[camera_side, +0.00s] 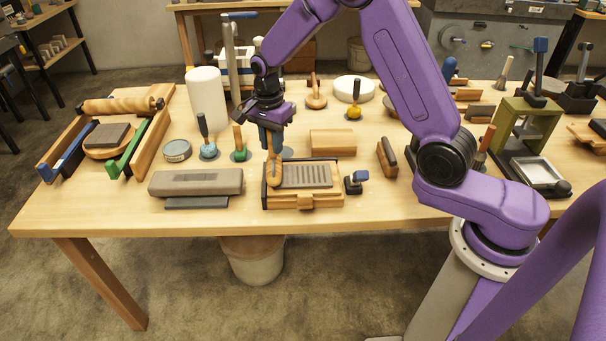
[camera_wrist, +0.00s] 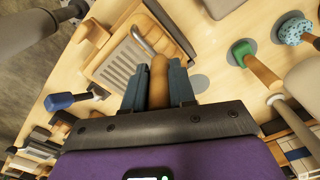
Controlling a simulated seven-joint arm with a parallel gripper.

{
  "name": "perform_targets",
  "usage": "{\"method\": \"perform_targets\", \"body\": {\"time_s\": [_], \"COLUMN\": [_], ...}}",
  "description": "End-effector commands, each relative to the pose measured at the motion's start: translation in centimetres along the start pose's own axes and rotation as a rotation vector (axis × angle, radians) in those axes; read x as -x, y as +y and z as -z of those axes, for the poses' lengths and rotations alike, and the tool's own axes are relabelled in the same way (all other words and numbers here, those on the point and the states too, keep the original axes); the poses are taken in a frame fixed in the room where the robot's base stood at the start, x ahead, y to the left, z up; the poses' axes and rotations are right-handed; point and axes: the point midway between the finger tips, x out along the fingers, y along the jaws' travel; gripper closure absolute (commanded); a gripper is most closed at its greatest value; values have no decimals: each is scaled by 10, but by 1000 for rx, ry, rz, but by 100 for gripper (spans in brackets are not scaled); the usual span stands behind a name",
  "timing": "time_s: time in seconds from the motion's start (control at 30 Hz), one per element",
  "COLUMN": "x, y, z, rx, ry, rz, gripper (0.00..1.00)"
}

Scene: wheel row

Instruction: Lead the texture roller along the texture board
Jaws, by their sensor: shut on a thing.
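The texture board (camera_side: 308,176) is a wooden frame with a grey ridged panel, near the front edge of the table. It also shows in the wrist view (camera_wrist: 121,62). My gripper (camera_side: 271,148) is above the board's left end, pointing down. It is shut on the wooden handle of the texture roller (camera_side: 274,174). In the wrist view the handle (camera_wrist: 158,78) sits between the two blue-grey fingers, and a thin metal rod runs from it over the board. The roller's lower end is at the board's left side; I cannot tell whether it touches the panel.
A grey block (camera_side: 196,182) lies left of the board. A small blue-topped tool (camera_side: 355,182) stands close to its right. A wooden block (camera_side: 332,141) is behind it. Green-based (camera_side: 240,153) and speckled blue (camera_side: 208,150) stamps stand behind left. The table's front strip is clear.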

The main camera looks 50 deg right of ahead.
Motion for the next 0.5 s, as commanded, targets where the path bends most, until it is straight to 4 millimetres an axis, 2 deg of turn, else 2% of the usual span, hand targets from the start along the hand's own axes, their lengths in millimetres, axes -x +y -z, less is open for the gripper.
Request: {"method": "perform_targets", "body": {"time_s": [0.5], "x": [-4], "y": [0], "z": [0], "rx": [0], "ry": [0], "rz": [1], "gripper": [100]}}
